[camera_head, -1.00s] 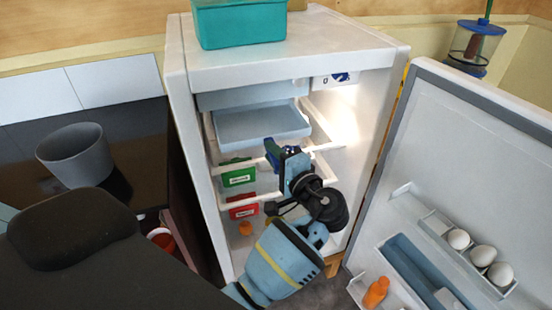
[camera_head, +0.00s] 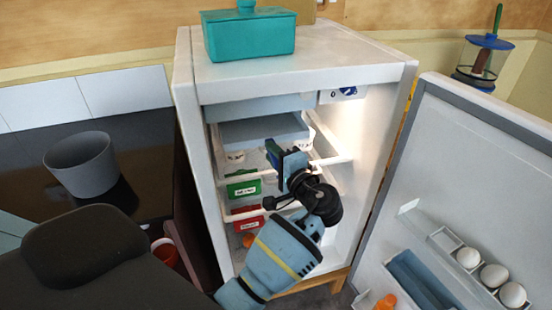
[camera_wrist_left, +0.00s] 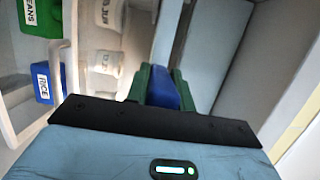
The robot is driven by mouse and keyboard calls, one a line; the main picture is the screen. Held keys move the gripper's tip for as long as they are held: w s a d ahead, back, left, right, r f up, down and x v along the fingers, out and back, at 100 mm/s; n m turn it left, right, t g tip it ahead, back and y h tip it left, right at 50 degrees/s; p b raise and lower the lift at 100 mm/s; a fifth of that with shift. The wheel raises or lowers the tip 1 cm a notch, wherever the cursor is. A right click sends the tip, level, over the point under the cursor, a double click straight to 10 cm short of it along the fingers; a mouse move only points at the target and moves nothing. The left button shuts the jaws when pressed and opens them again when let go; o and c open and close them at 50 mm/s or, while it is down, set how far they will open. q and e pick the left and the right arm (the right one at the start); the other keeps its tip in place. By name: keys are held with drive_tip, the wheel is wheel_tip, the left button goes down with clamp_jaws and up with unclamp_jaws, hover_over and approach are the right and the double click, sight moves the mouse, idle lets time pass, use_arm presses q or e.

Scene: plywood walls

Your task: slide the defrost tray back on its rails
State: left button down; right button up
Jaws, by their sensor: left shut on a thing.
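The defrost tray (camera_head: 264,131) is a shallow pale blue-grey tray high inside the open fridge, under the freezer compartment. Its side panel also shows in the left wrist view (camera_wrist_left: 200,48). My left gripper (camera_head: 276,151) is in front of the tray, with its green fingers shut on a bright blue piece that looks like the tray's handle (camera_wrist_left: 163,90). The join between handle and tray is partly hidden by the fingers. White rails (camera_head: 332,160) run along the fridge sides; I cannot tell how the tray sits on its own rails. My right gripper is out of view.
White labelled jars (camera_head: 235,156) stand below the tray. Lower are a green box (camera_head: 243,184) and a red box (camera_head: 247,217); a blue rice box (camera_wrist_left: 41,82) is close by. The fridge door (camera_head: 470,165) stands open at right, holding eggs. A teal box (camera_head: 249,36) is on top.

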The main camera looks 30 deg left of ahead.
sight(263, 133)
use_arm(q)
drive_tip(key=shift+w+a, duration=1.3)
drive_tip(key=shift+a, duration=0.25)
drive_tip(key=shift+w+a+b, duration=0.5)
drive_tip(key=shift+w+a, duration=0.35)
drive_tip(key=shift+a, duration=0.1)
drive_tip(key=shift+w+a+b, duration=0.35)
drive_tip(key=shift+w+a, duration=0.6)
drive_tip(key=shift+a, duration=0.2)
drive_tip(key=shift+w+a, duration=0.45)
drive_tip(key=shift+a, duration=0.05)
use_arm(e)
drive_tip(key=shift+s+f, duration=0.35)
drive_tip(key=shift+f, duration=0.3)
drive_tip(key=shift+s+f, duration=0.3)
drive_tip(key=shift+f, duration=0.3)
use_arm(q)
drive_tip(key=shift+w+a, duration=0.15)
drive_tip(key=shift+a, duration=0.05)
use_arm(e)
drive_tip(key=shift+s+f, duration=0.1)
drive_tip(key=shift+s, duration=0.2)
use_arm(q)
drive_tip(key=c, duration=1.1)
unclamp_jaws()
drive_tip(key=shift+c, duration=0.2)
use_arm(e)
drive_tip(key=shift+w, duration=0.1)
